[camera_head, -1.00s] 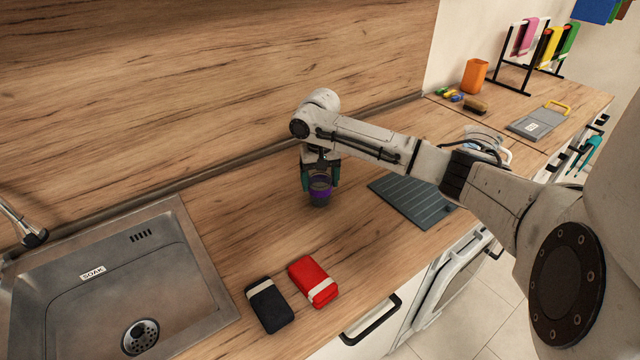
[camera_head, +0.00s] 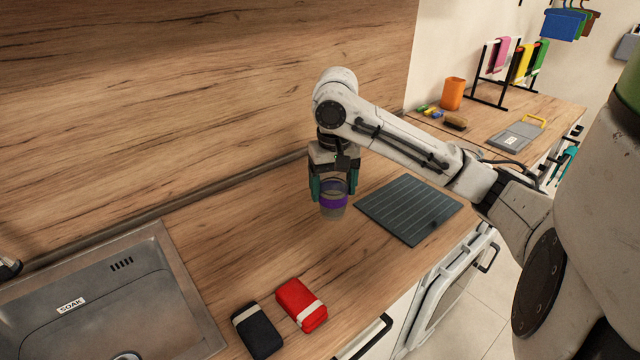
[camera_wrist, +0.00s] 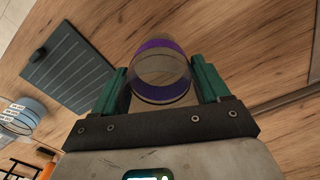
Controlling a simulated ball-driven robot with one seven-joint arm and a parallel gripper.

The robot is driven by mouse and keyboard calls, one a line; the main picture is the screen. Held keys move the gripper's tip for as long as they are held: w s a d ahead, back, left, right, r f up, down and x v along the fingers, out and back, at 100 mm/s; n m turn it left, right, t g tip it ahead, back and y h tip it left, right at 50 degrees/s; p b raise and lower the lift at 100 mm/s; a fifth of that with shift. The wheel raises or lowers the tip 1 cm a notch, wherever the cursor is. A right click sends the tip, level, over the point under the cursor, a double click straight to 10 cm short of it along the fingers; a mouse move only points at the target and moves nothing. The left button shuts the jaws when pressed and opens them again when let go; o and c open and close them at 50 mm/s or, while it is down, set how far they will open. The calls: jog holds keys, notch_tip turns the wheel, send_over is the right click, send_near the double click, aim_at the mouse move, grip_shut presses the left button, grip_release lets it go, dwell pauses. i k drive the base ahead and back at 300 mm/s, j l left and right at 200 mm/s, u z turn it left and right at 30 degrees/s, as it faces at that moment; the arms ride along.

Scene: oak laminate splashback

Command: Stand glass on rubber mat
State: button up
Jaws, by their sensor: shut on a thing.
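The glass (camera_head: 334,207) is clear with a purple band. My gripper (camera_head: 333,190) is shut on it, with a teal finger on each side, and the glass looks upright. In the wrist view the glass (camera_wrist: 160,72) sits between the two fingers (camera_wrist: 163,88), seen from above. The glass appears a little above the wooden counter, though the exact gap is hard to tell. The dark grey ribbed rubber mat (camera_head: 408,208) lies flat on the counter, just right of the glass in the head view. The mat (camera_wrist: 72,70) is at the left in the wrist view, apart from the glass.
A steel sink (camera_head: 110,300) labelled SOAK is at the left. A black packet (camera_head: 257,331) and a red packet (camera_head: 301,305) lie near the front edge. An orange cup (camera_head: 452,94) and a drying rack (camera_head: 492,75) stand far right.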

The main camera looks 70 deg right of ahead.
aim_at(423, 213)
jog(key=k, duration=1)
